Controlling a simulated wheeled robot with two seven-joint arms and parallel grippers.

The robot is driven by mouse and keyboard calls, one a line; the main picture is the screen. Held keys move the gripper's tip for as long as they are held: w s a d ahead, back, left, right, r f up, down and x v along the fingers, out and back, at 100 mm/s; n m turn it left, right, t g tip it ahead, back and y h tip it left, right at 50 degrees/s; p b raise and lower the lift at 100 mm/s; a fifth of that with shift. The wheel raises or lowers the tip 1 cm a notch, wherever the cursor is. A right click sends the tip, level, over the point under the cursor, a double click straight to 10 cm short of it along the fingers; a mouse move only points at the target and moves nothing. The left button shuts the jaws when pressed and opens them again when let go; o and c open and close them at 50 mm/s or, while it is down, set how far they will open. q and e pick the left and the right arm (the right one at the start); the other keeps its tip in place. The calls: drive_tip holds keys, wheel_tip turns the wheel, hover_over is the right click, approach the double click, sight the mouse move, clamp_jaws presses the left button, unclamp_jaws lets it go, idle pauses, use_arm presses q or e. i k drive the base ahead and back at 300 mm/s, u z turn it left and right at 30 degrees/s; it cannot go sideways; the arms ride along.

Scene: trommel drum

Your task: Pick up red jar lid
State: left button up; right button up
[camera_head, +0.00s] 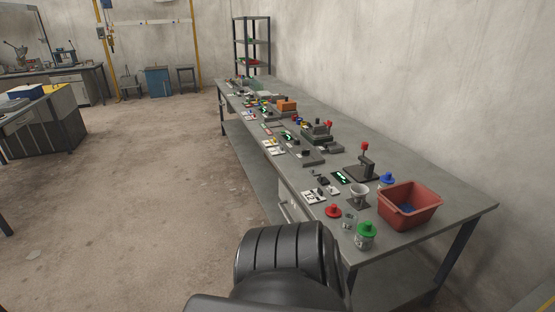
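The red jar lid (333,211) lies on the long grey workbench (440,188), near its front edge at the close end. It is round with a raised knob on top. Just right of it stands a small glass jar (349,219), and beyond that a jar with a green lid (366,231). Neither of my grippers shows in the head view. A black ribbed part, which looks like one of my arm links, fills the bottom middle, just in front of the bench's near end. Nothing touches the red lid that I can see.
A red bin (411,205) with something blue inside stands right of the jars. A blue lid (387,180), a pale cup or funnel (358,193) and a red-knobbed press (363,165) stand behind. Several small devices line the bench leftward. The floor (130,200) at left is clear.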

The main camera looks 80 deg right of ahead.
sight(332, 212)
drive_tip(key=k, duration=1.4)
drive_tip(key=z, duration=0.35)
